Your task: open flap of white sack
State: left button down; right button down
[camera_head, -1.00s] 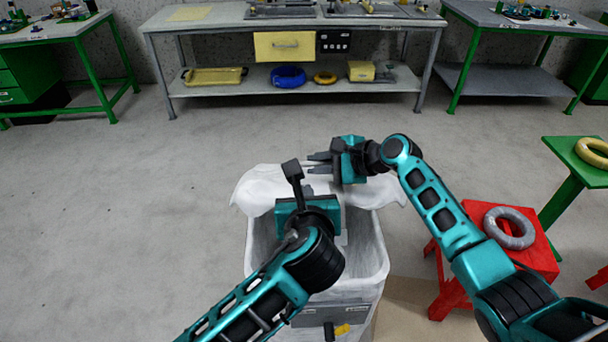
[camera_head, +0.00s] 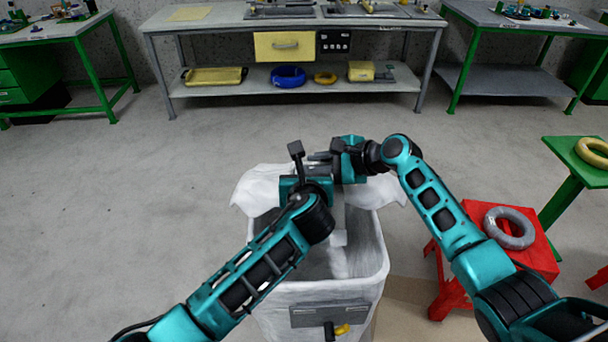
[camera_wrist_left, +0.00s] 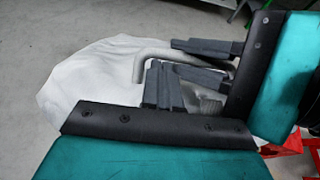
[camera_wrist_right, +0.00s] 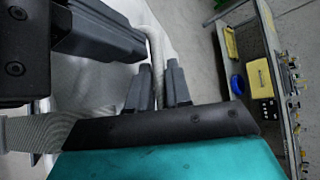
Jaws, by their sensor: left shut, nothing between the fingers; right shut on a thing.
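The white sack (camera_head: 285,315) stands open at the top, with a white flap (camera_head: 262,186) spread over its far side. The flap fills much of the left wrist view (camera_wrist_left: 85,80). My right gripper (camera_head: 322,157) is shut on a pale loop-like handle (camera_wrist_right: 157,50) at the flap. The handle passes between its fingertips (camera_wrist_right: 158,88) in the right wrist view. My left gripper (camera_wrist_left: 162,85) is shut and empty, close beside the right gripper's fingers and the handle. In the head view its own hand hides its fingertips.
A red stool (camera_head: 535,262) with a grey ring (camera_head: 510,229) stands right of the sack. A green table (camera_head: 580,160) with a yellow ring stands farther right. A workbench (camera_head: 220,25) is at the back. The floor left of the sack is clear.

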pick_arm(q)
jog(key=shift+w+a+r, duration=0.1)
jog(key=shift+w+r, duration=0.75)
jog(key=shift+r, duration=0.1)
pick_arm(e)
jog(key=shift+a, duration=0.1)
pick_arm(q)
jog(key=shift+w+a+r, duration=0.15)
jog(key=shift+w+r, duration=0.05)
jog(key=shift+r, duration=0.1)
pick_arm(e)
jog(key=shift+s+a+f, duration=0.1)
jog(key=shift+s+f, duration=0.1)
jog(key=shift+s, duration=0.05)
jog(key=c, duration=1.5)
grip_release()
pick_arm(q)
jog(key=shift+s+r, duration=0.1)
pick_arm(e)
jog(key=o, duration=0.3)
jog(key=shift+s, duration=0.1)
jog(key=shift+o, duration=0.3)
jog(key=shift+d, duration=0.25)
